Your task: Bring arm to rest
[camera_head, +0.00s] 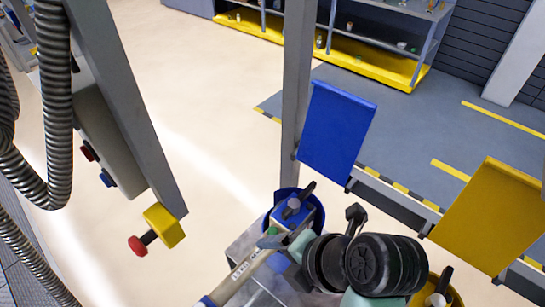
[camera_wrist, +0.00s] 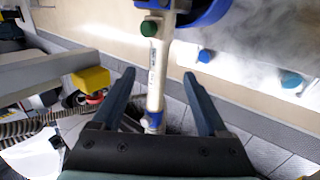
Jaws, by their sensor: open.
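My gripper (camera_wrist: 159,76) is open in the wrist view, with its two dark fingers spread apart. A pale tube-shaped tool (camera_wrist: 156,82) with a green cap and a blue band shows in the gap between the fingers. Clear space shows on both sides of it, and its depth from the fingers is hard to judge. In the head view the pale tube (camera_head: 238,277) runs up to the right below a blue round holder (camera_head: 319,215). My dark arm joints hide part of this area, and the gripper is only partly visible there.
A blue panel (camera_head: 336,132) and a yellow panel (camera_head: 491,218) stand along a grey rail. A grey post (camera_head: 297,90) rises beside the blue panel. At left hang a grey beam (camera_head: 125,100) with a yellow block (camera_head: 164,226) and ribbed hoses (camera_head: 57,100). Pale floor (camera_head: 190,90) is open.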

